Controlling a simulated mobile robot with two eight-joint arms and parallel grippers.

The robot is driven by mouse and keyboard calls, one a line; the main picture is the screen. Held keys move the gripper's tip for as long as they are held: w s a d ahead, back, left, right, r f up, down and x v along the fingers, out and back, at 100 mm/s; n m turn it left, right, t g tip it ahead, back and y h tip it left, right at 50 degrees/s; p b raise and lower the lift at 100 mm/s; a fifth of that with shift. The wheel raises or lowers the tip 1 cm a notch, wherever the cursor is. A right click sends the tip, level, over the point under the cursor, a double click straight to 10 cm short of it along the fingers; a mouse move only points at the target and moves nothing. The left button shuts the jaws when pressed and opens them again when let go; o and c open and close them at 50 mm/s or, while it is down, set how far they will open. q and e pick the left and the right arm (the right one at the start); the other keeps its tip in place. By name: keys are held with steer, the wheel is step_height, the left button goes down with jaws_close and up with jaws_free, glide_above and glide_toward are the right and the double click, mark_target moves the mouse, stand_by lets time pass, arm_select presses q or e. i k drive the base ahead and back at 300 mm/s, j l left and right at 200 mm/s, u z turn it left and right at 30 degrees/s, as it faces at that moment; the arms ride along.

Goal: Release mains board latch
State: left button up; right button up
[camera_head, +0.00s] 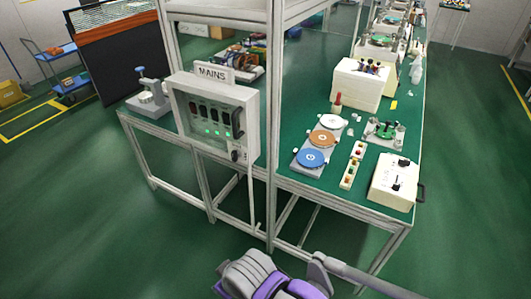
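The mains board (213,118) is a pale grey box with a "MAINS" sign on top, fixed to the frame at the near left corner of the bench. Its face has a row of dark switches with green lights below them. A dark lever handle (238,122) sits on its right side. A small dark round fitting (237,155) is below the handle; I cannot tell whether this is the latch or how it is set. A grey and purple part of my own arm shows at the bottom centre, well below and apart from the board. No gripper fingers are visible.
The green bench (300,183) carries a plate with coloured discs (323,139), a strip of small coloured pieces (352,165) and a cream box (395,182). A grey press-like tool (149,95) stands left of the board. Frame posts flank the board. The floor in front is clear.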

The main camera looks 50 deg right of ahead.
mark_target(235, 154)
steer(key=z, duration=1.45)
